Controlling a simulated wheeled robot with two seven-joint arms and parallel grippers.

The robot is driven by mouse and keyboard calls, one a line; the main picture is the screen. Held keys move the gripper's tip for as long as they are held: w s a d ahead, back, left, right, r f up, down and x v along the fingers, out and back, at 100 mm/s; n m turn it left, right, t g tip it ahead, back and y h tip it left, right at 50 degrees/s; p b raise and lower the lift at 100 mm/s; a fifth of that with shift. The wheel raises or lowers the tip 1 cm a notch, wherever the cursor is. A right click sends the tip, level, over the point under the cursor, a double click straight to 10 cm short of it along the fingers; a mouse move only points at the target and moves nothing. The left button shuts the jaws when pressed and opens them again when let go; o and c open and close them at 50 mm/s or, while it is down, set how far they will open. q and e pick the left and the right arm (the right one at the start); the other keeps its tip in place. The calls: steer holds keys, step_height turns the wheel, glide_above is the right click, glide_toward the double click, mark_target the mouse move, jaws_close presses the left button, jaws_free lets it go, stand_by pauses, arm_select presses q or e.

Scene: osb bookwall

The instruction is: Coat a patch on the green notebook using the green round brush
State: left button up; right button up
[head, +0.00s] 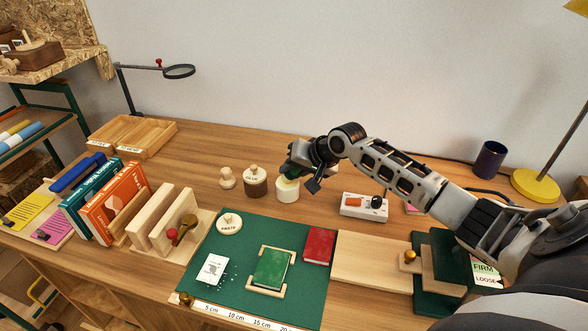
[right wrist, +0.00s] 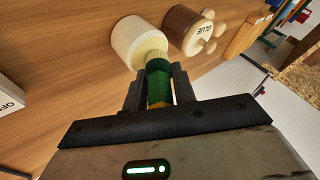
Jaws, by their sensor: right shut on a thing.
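The green notebook (head: 271,268) lies flat in a light wooden holder on the green cutting mat (head: 219,261). My right gripper (head: 299,174) is at the cream jar (head: 287,194), behind the mat. In the right wrist view my right gripper (right wrist: 158,92) is shut on the green round brush (right wrist: 158,80). The brush's pale bristles are at the mouth of the cream jar (right wrist: 132,42). How deep they are in it I cannot tell. My left gripper is not in view.
A brown glue jar (head: 255,187) stands just left of the cream jar. A lid marked paste (head: 229,222), a white card (head: 212,269) and a red book (head: 319,245) lie on the mat. A white switch box (head: 364,207) stands right of the jars.

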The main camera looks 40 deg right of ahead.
steer(key=shift+s+f, duration=0.1)
steer(key=shift+f, duration=0.1)
